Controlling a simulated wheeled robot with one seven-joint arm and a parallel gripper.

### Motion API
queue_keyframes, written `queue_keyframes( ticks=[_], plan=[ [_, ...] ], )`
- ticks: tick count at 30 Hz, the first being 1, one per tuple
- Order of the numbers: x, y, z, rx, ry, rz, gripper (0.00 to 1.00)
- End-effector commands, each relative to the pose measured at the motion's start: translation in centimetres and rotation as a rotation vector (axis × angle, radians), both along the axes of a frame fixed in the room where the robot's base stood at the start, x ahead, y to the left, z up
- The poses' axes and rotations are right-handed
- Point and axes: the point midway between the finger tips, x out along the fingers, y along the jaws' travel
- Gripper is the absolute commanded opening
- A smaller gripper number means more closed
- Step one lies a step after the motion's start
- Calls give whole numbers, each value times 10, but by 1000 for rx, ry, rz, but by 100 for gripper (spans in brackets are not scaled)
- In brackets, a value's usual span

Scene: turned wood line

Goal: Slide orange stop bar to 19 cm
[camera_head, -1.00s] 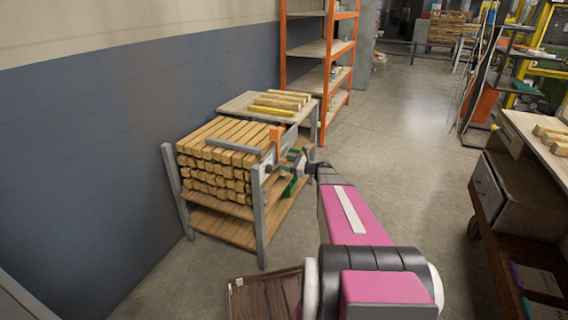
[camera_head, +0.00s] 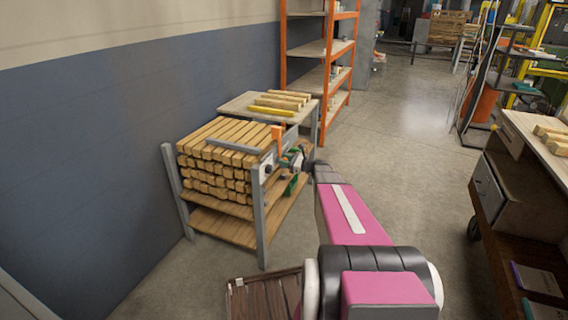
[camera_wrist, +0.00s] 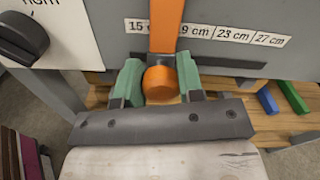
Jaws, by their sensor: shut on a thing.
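The orange stop bar (camera_wrist: 166,28) stands upright in front of the scale strip (camera_wrist: 222,32) in the wrist view. Its rounded orange knob (camera_wrist: 160,83) sits between the green-padded fingers of my gripper (camera_wrist: 160,87), which is shut on it. The strip reads 15, a partly covered 9 cm, 23 cm and 27 cm; the bar stands between the 15 and the 9, hiding part of the label. A dark slot (camera_wrist: 230,62) runs to the right of the bar. In the head view the orange bar (camera_head: 277,137) shows at the rack's right end, with my gripper (camera_head: 292,158) beside it.
A rack of stacked wood sticks (camera_head: 215,165) stands by the wall. A table (camera_head: 240,103) with sticks and an orange shelf (camera_head: 330,50) are behind it. In the wrist view a black knob (camera_wrist: 22,38) is at upper left, and blue (camera_wrist: 267,101) and green (camera_wrist: 293,97) pieces lie right.

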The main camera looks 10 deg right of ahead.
Motion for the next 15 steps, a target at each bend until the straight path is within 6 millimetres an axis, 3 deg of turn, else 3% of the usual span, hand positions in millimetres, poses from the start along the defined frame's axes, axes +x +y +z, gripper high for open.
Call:
queue_keyframes(
  ticks=[1, 4, 12, 13, 15],
  plan=[
    [12, -8, -2, -1, -1, -2, 0],
    [22, -16, -1, 0, -1, -1, 0],
    [20, -15, 0, -1, 0, 0, 0],
    [20, -15, -1, -1, 0, -1, 45],
    [20, -15, 0, -1, 0, -1, 60]
  ],
)
